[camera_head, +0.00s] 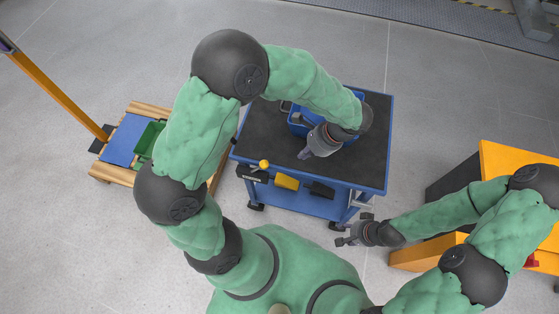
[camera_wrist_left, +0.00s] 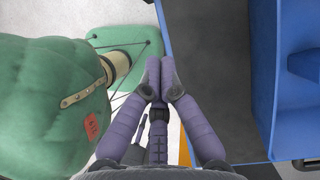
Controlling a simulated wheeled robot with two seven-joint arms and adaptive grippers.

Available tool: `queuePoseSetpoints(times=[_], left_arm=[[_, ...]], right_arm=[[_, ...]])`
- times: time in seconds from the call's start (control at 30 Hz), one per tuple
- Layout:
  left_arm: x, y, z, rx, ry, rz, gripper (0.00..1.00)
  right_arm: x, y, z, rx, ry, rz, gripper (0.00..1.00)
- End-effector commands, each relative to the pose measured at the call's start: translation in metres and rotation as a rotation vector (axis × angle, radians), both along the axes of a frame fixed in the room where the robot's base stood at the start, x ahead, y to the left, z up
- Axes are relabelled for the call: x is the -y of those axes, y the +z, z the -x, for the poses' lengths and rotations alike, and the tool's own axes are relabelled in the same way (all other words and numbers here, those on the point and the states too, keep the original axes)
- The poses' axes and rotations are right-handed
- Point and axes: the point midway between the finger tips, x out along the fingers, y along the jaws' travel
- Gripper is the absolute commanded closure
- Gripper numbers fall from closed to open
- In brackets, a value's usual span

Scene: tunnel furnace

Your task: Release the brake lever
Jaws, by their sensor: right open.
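A blue cart (camera_head: 300,205) with a black top stands in front of me. A yellow-knobbed lever (camera_head: 264,163), which looks like the brake lever, is at the cart's near left corner, on a dark block. My left gripper (camera_head: 305,154) is above the cart top, to the right of the knob and apart from it. In the left wrist view its fingers (camera_wrist_left: 160,75) are together with nothing between them, over the blue cart edge (camera_wrist_left: 166,25); the lever is not recognisable there. My right gripper (camera_head: 340,242) is open and empty, low beside the cart's near right corner.
A blue bin (camera_head: 297,123) sits on the cart top, partly hidden by my left arm; it also shows in the left wrist view (camera_wrist_left: 298,90). A wooden pallet (camera_head: 118,174) with a green crate (camera_head: 148,138) stands left. An orange machine (camera_head: 500,160) stands right.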

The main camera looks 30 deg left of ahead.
Motion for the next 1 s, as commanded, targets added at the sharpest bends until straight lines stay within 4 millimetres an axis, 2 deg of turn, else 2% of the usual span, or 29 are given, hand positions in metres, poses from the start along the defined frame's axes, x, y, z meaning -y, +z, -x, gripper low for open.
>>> queuePoseSetpoints(times=[0.2,0.33,0.47,0.87,1.0], left_arm=[[0.000,-0.001,0.000,-0.001,0.002,0.002,1.00],[-0.003,-0.009,0.001,-0.001,0.002,0.002,1.00],[-0.010,-0.026,0.004,-0.003,0.004,0.003,1.00],[-0.040,-0.094,0.015,-0.002,0.005,0.002,1.00],[-0.057,-0.089,0.022,0.003,0.006,0.004,1.00]], right_arm=[[0.000,0.000,0.000,0.000,0.000,0.000,0.56],[0.000,-0.004,0.000,0.000,0.000,0.000,0.56],[0.000,-0.011,0.000,0.000,0.000,0.000,0.56],[0.000,-0.039,0.000,0.000,0.000,0.000,0.56],[0.000,-0.043,0.000,0.000,0.000,0.000,0.56]])
